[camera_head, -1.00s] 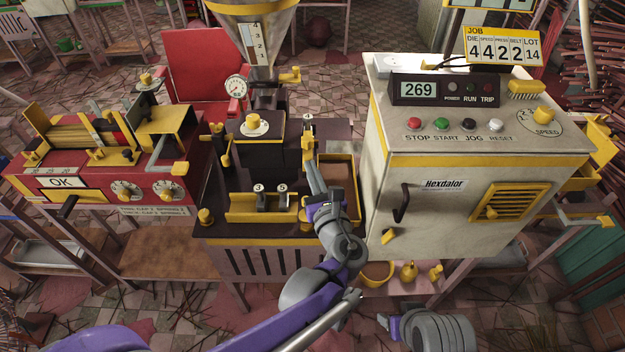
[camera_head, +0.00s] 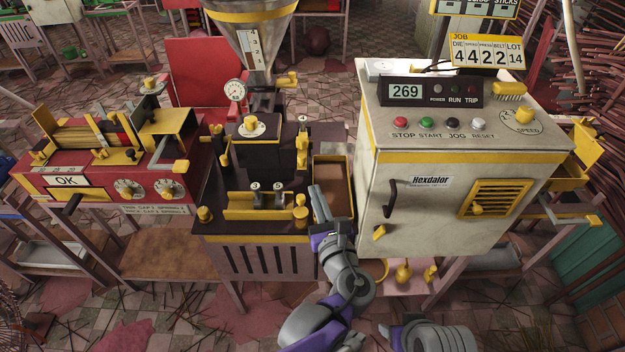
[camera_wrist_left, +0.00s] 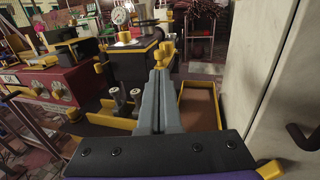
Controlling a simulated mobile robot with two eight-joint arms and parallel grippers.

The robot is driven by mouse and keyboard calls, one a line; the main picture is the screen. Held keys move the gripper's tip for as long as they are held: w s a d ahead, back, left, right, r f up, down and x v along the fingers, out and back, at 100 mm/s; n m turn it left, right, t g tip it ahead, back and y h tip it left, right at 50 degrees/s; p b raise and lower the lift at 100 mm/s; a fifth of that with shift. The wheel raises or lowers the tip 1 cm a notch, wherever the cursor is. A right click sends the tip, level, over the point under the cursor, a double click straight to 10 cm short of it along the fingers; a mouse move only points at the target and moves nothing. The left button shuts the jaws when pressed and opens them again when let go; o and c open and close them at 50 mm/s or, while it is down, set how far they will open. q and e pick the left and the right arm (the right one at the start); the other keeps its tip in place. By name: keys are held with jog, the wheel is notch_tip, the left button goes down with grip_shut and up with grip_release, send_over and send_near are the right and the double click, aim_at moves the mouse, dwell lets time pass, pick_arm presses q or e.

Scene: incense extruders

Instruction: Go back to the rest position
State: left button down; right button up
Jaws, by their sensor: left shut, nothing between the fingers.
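My left gripper (camera_head: 314,192) is in front of the dark extruder bench, over the near left side of the brown tray (camera_head: 336,208). Its fingers are together with nothing between them. In the left wrist view my closed fingers (camera_wrist_left: 158,75) point forward at the extruder, with two numbered cylinders (camera_wrist_left: 124,97) to their left and the tray (camera_wrist_left: 196,104) to their right. The gripper appears apart from the things around it. My right gripper does not show; only a grey part of my own body shows at the bottom of the head view.
The extruder (camera_head: 258,145) with its hopper (camera_head: 252,40) and gauge (camera_head: 235,90) stands on the bench. The pale control cabinet (camera_head: 420,235) is close on the right, with a handle (camera_head: 390,200) jutting out. A red machine (camera_head: 110,180) stands at left. Open floor shows in front.

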pick_arm(q)
jog(key=v, duration=0.5)
jog(key=shift+f, duration=0.1)
